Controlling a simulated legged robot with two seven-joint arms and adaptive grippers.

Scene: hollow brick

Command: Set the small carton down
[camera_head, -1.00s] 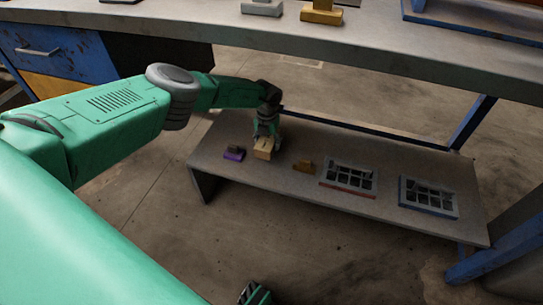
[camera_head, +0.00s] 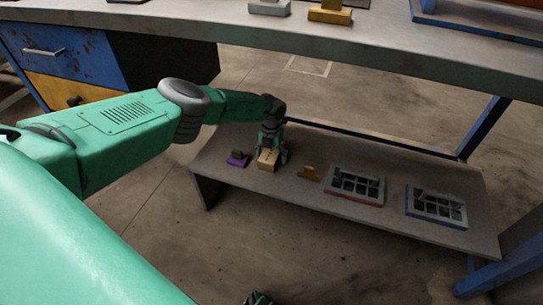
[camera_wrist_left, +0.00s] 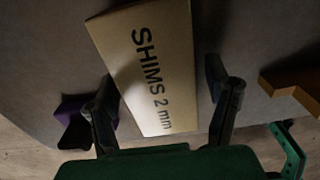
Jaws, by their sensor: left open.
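The small carton (camera_head: 267,162) is a tan box on the low grey bench. In the left wrist view the carton (camera_wrist_left: 146,65) reads "SHIMS 2 mm". My left gripper (camera_head: 272,153) is above and around the carton, with its arm reaching in from the left. In the left wrist view my left gripper (camera_wrist_left: 163,105) is open, one finger on each side of the carton with a visible gap to each. The carton appears to rest on the bench; its underside is hidden.
On the low bench (camera_head: 300,195), a purple-based object (camera_head: 237,160) stands left of the carton and a yellow bracket-like piece (camera_head: 309,173) right of it. Two gridded trays, one red-edged (camera_head: 355,202) and one blue-edged (camera_head: 437,223), lie further right.

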